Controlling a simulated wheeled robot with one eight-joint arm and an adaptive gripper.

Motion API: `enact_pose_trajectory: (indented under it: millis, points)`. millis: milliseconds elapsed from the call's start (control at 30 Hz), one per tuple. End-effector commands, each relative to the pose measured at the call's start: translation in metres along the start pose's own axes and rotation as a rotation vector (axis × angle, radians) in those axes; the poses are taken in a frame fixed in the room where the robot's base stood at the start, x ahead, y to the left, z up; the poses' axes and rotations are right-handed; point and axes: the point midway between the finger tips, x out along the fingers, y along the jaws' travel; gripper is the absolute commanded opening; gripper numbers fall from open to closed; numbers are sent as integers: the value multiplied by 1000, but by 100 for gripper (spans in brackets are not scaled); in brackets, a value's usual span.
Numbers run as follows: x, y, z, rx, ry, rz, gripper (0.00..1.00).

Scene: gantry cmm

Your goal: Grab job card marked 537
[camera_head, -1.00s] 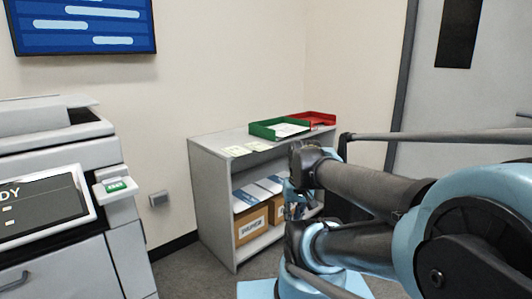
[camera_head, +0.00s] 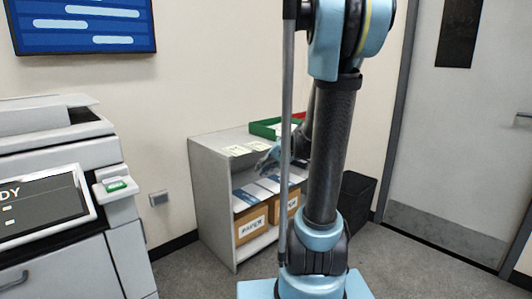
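Two small pale cards lie side by side on top of the grey shelf unit, a left card (camera_head: 234,151) and a right card (camera_head: 257,146). Their markings are too small to read, so I cannot tell which is 537. My gripper (camera_head: 266,158) appears at the shelf's front edge, just below and right of the right card. It is small and partly behind my arm, and its fingers are not clear. I cannot tell whether it touches anything.
A green tray (camera_head: 262,128) with papers and a red tray (camera_head: 299,115) sit behind the cards, partly hidden by my arm. Paper boxes (camera_head: 251,225) fill the lower shelf. A printer (camera_head: 60,165) stands at left, a dark bin (camera_head: 357,196) at right.

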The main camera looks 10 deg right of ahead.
Motion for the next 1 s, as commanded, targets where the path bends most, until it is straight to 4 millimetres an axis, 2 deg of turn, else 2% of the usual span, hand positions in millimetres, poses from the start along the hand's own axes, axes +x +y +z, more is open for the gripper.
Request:
enact_pose_trajectory:
  millis: [100,467,700,1000]
  points:
    - [12,-3,-32,47,35,-71,15]
    - [42,3,-120,188,148,-287,15]
    - [57,23,-174,284,227,-430,15]
    - [71,62,-226,399,322,-599,15]
